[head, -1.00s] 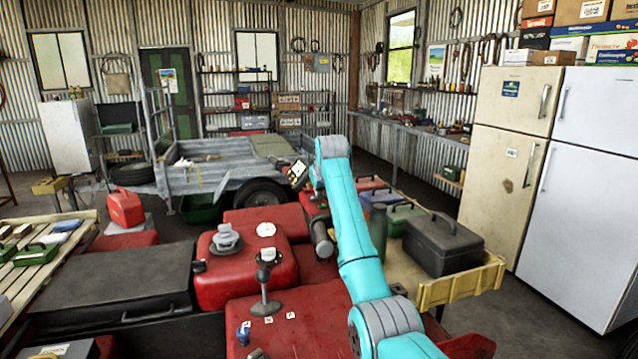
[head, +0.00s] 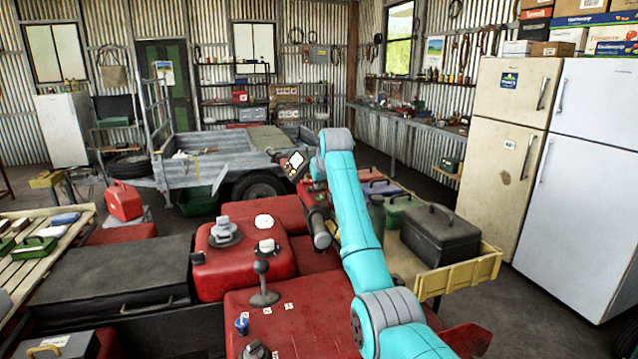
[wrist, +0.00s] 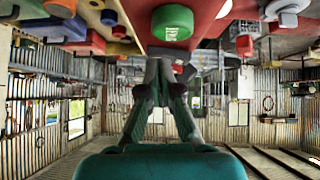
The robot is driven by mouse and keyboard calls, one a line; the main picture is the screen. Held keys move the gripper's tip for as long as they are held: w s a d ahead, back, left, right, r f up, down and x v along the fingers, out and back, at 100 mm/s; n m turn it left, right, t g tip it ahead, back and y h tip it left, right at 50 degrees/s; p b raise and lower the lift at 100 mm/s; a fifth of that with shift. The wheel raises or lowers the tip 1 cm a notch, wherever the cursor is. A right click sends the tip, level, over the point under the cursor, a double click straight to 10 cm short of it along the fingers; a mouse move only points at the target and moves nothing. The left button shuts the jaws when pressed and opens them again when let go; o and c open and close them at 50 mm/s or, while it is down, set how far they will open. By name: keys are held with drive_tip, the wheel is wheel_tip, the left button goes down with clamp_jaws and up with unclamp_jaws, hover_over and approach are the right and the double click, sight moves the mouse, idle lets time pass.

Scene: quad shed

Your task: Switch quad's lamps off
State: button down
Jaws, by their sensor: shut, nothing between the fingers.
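The red quad (head: 300,325) fills the lower middle of the head view. The wrist view is upside down. There my gripper (wrist: 160,64) is shut and empty. Its tips are close to a round green button with white marking (wrist: 172,22), and I cannot tell whether they touch. I cannot tell which control works the lamps.
A yellow-edged tray (head: 458,281) with a black toolbox (head: 440,236) is right of my arm. A black case (head: 100,275) lies at left. A trailer (head: 215,165) stands behind. Fridges (head: 590,170) stand at right, with bare floor before them.

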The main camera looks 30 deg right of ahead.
drive_tip(key=shift+w+a+f, duration=0.1)
drive_tip(key=shift+a+f, duration=0.05)
drive_tip(key=shift+a, duration=0.3)
drive_tip(key=shift+w+a+f, duration=0.1)
drive_tip(key=shift+a+f, duration=0.05)
drive_tip(key=shift+a, duration=0.25)
drive_tip(key=shift+r, duration=0.1)
drive_tip(key=shift+a+r, duration=0.1)
drive_tip(key=shift+r, duration=0.3)
wheel_tip(320, 180, up, 4)
drive_tip(key=shift+s+a, duration=0.1)
drive_tip(key=shift+s, duration=0.05)
drive_tip(key=v, duration=0.9)
drive_tip(key=shift+r, duration=0.2)
drive_tip(key=shift+s+a, duration=0.1)
drive_tip(key=shift+s, duration=0.1)
